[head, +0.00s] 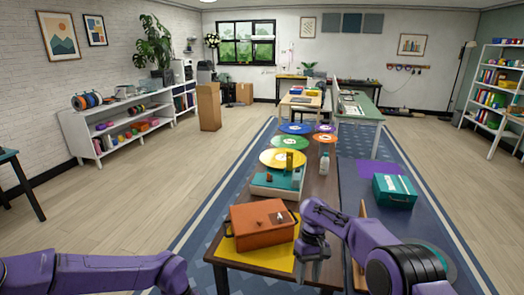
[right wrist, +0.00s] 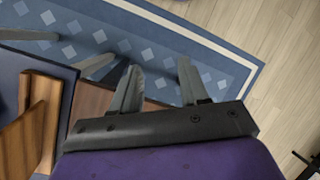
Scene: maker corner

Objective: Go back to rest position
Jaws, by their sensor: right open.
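My right gripper (head: 315,272) hangs over the front part of the brown table (head: 318,190), just right of the orange box (head: 262,226). In the right wrist view, its two grey fingers (right wrist: 156,66) are spread with nothing between them, above the table edge and the blue rug. My left arm (head: 85,270) reaches in low from the left in the head view. Its gripper is hidden below the picture's bottom edge.
The orange box stands on a yellow mat (head: 286,262). Behind it are a teal-and-white device (head: 277,182), a small bottle (head: 324,162) and several coloured discs. A teal box (head: 394,191) stands on the right. Wooden pieces (right wrist: 38,120) lie near my right gripper.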

